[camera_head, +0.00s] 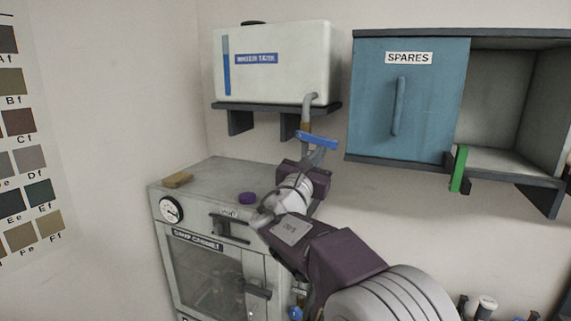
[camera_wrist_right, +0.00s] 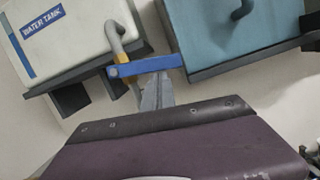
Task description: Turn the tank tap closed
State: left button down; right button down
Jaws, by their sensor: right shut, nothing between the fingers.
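The white water tank (camera_head: 275,68) sits on a dark wall shelf at the back; it also shows in the right wrist view (camera_wrist_right: 75,35). A grey pipe (camera_head: 308,103) bends down from its lower right, with a brass-coloured part below. The tap's blue lever (camera_head: 317,141) lies crosswise to the pipe and points right, tilting slightly down in the head view. In the right wrist view the lever (camera_wrist_right: 147,66) crosses just ahead of my fingertips. My right gripper (camera_wrist_right: 156,82) is shut and empty, close under the lever; I cannot tell if it touches. My left gripper is out of view.
A blue-doored spares cupboard (camera_head: 408,105) hangs right of the tap, with a green-edged open compartment beside it. Bare wall lies between.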

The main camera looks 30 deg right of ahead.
jog(key=shift+s+d+r+n, duration=0.25)
jog(key=shift+r+n, duration=0.15)
jog(key=shift+r, duration=0.3)
notch_tip(320, 180, down, 5)
jog(key=b, duration=0.5)
jog(key=b+v, duration=0.3)
jog(key=v, duration=0.7)
jog(key=shift+s+r, duration=0.15)
jog(key=shift+r, duration=0.2)
jog(key=shift+d, duration=0.15)
